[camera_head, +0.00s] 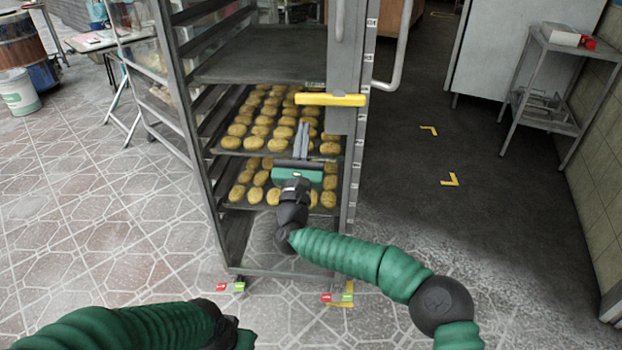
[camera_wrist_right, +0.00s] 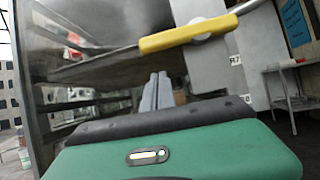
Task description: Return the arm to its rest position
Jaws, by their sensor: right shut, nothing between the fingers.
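My right gripper (camera_head: 301,142) is shut and empty, its grey fingers together. In the head view it overlaps the front of the rack, over the trays of round golden pieces and below the yellow handle (camera_head: 330,99). In the right wrist view the shut fingers of my right gripper (camera_wrist_right: 156,88) point ahead, with the yellow handle (camera_wrist_right: 188,35) above them, apart from them. My right arm is green and black and reaches up from the lower right. My left arm lies across the bottom left of the head view; its gripper's fingers do not show.
The metal rack (camera_head: 190,130) on casters holds the trays (camera_head: 265,52). A door edge and a curved metal handle (camera_head: 400,50) stand at its right. A small side table (camera_head: 545,95) is by the right wall.

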